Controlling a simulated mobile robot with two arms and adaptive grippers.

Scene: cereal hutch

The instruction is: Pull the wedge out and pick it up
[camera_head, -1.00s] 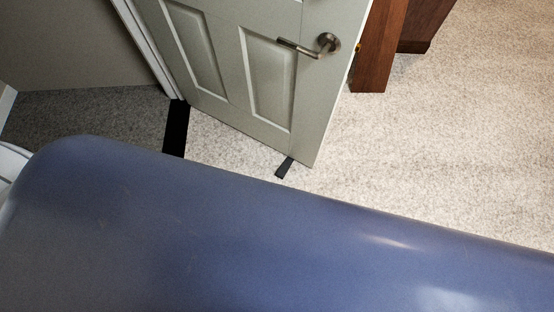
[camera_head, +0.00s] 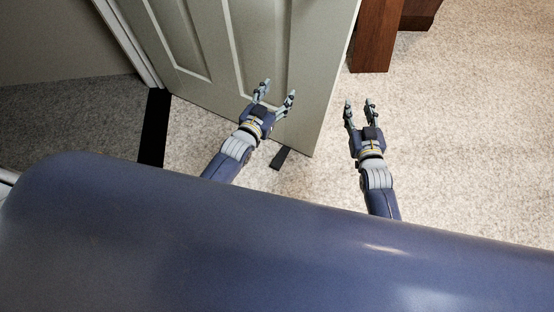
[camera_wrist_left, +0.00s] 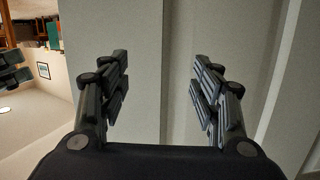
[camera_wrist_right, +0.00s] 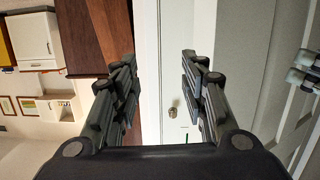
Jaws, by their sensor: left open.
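The wedge (camera_head: 280,158) is a small dark piece on the carpet at the bottom edge of the pale green door (camera_head: 250,60), near the door's free corner. Its far end meets the door's lower edge. My left gripper (camera_head: 276,95) is open and empty, raised in front of the door, up and left of the wedge in the head view. Its spread fingers face the door panel in the left wrist view (camera_wrist_left: 160,85). My right gripper (camera_head: 359,106) is open and empty, to the right of the door's free edge. The wedge does not show in either wrist view.
A brown wooden piece of furniture (camera_head: 374,40) stands behind the door at the top. A black strip (camera_head: 154,128) lies on the floor at the door's hinge side. The carpet (camera_head: 465,130) on the right is clear.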

